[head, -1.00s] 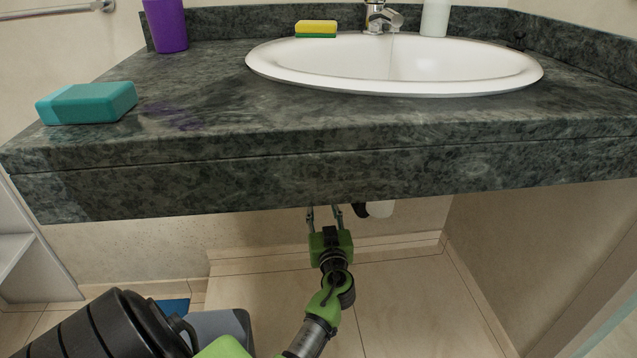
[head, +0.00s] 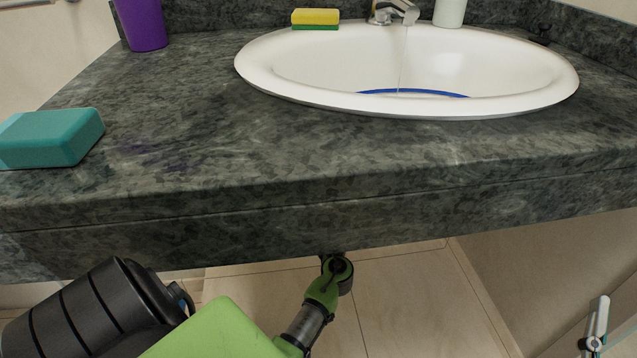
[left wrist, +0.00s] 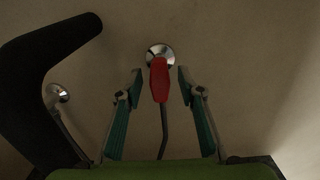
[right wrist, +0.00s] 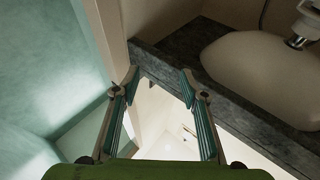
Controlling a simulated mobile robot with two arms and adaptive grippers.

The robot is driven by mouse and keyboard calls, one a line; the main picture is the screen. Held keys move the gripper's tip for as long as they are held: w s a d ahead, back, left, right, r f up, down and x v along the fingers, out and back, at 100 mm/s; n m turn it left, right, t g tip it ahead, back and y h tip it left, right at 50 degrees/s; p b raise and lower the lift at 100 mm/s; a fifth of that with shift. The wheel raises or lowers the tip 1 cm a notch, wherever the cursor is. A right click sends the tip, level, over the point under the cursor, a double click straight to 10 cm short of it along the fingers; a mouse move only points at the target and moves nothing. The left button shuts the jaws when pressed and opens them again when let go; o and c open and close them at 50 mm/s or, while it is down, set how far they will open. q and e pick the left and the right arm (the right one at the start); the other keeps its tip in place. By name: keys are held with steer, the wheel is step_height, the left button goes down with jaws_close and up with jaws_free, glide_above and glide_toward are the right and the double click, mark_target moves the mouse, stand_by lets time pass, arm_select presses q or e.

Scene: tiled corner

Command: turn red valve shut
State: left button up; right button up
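The red valve (left wrist: 160,85) is a lever on a round chrome wall fitting in the left wrist view, with its handle hanging down and a thin hose below it. My left gripper (left wrist: 160,73) is open, one finger on each side of the red handle, with gaps showing on both sides. In the head view the left arm reaches under the counter, and the countertop hides the left gripper and the valve. My right gripper (right wrist: 160,73) is open and empty in its wrist view, near the counter edge. Part of it seems to show low right in the head view.
The dark stone counter (head: 290,180) overhangs the left arm. It holds a white sink (head: 300,95) with a blue arc inside, a tap (head: 393,12) with a thin stream below, a yellow-green sponge (head: 315,18), a teal block (head: 50,138) and a purple cup (head: 142,25). A black curved shape (left wrist: 30,75) stands left of the valve.

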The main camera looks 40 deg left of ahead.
arm_select(q)
steer(key=shift+c, duration=0.4)
steer(key=c, duration=0.6)
jaws_close()
arm_select(e)
steer(key=shift+r, duration=0.5)
